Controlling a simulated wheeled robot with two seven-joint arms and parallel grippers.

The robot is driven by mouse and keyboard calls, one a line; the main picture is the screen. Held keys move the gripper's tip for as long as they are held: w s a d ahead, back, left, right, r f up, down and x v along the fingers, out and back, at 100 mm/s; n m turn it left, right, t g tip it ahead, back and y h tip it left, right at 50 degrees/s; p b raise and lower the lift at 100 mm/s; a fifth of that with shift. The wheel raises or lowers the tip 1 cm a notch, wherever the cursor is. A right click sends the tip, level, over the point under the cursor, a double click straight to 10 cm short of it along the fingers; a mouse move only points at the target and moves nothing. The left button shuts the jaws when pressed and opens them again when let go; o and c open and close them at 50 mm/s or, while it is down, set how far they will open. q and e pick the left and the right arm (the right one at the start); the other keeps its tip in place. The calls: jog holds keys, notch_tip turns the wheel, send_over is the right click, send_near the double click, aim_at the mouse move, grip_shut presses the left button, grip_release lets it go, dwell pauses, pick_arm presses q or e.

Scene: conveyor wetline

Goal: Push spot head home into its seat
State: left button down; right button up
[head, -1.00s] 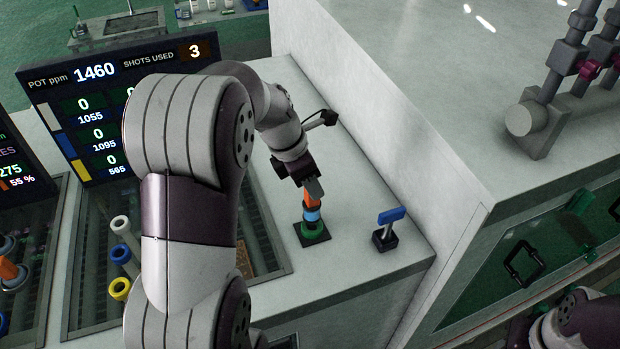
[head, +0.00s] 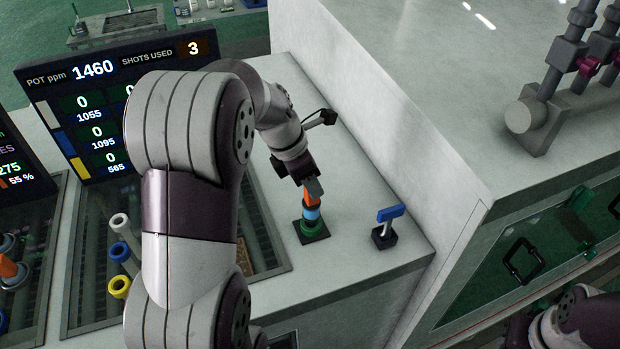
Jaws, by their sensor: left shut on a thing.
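The spot head appears as an orange piece (head: 309,197) with a light blue band (head: 311,214) under it. It stands over a green ring seat (head: 312,227) on a small black square plate (head: 317,238) on the white counter. My left gripper (head: 313,188) is above, shut on the orange piece from the top. The blue band sits close to the green ring; I cannot tell whether it is fully down. My right arm shows only in part at the lower right corner, and its gripper is out of view.
A blue-handled lever (head: 390,214) on a black base stands right of the plate. A tall white cabinet (head: 400,130) walls the counter's right side. A display (head: 120,105) and a sunken tray with white, blue and yellow-ringed tubes (head: 119,287) are left. Counter behind the plate is clear.

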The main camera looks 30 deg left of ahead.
pick_arm(q)
jog(key=shift+f+b, duration=0.65)
jog(key=shift+f, duration=0.5)
jog(key=c, duration=0.7)
grip_release()
jog(key=shift+r, duration=0.15)
jog(key=b+v, duration=0.2)
jog(key=v, duration=0.2)
jog(key=shift+a+r, duration=0.15)
jog(key=p+v, duration=0.2)
jog(key=v, duration=0.1)
jog(key=shift+s, duration=0.15)
